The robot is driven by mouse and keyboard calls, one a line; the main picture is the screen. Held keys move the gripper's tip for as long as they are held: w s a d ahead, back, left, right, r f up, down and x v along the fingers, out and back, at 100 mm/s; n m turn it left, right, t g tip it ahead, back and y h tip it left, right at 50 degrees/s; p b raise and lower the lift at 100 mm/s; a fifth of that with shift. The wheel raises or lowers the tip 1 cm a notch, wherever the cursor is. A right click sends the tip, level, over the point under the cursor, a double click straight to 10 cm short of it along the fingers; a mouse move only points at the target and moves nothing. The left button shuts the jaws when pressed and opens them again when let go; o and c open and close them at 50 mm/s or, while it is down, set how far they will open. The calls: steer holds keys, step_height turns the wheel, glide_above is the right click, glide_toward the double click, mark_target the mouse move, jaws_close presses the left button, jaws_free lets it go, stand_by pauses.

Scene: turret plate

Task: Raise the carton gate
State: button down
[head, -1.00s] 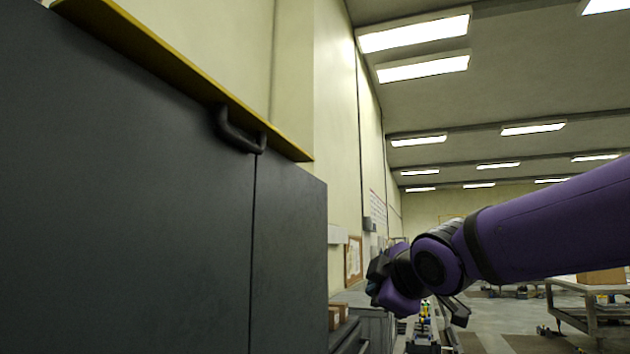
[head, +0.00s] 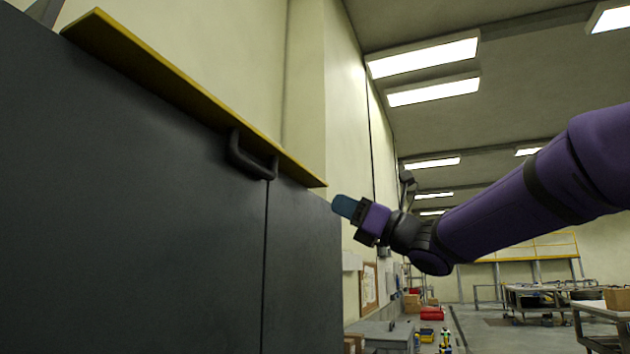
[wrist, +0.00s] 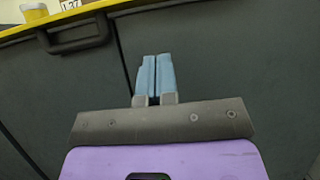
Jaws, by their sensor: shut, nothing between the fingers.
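The gate is a large dark grey panel (head: 130,200) with a yellow top edge (head: 190,90), filling the left of the head view. A black bar handle (head: 252,157) sits just under the yellow edge, near a vertical seam. My gripper (head: 343,206) is to the right of the handle and a little lower, apart from it, its blue fingers pointing left. In the wrist view my gripper (wrist: 155,62) has its fingers together and empty. The handle (wrist: 78,38) is up and left of the fingertips there, with the panel (wrist: 215,60) behind them.
In the wrist view a yellow-and-white container (wrist: 34,12) and a label (wrist: 70,4) show above the yellow edge. A pale wall (head: 345,120) stands behind the panel. Workbenches (head: 540,288) and open floor lie far off at the right.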

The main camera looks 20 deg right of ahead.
mark_target(305, 171)
steer(key=shift+x, duration=4.25)
steer(key=shift+a+r, duration=0.1)
steer(key=shift+r, duration=1.8)
steer(key=shift+w+a+r, duration=0.1)
steer(key=shift+w+r, duration=0.05)
steer(key=shift+r, duration=0.55)
steer(key=shift+w+a+r, duration=0.35)
steer(key=shift+a+r, duration=0.1)
steer(key=shift+r, duration=0.35)
steer(key=shift+x, duration=1.1)
steer(key=r+v, duration=0.1)
steer(key=v, duration=0.7)
steer(key=shift+s+d+f, duration=0.2)
steer(key=shift+s+d, duration=0.1)
steer(key=shift+d, duration=0.1)
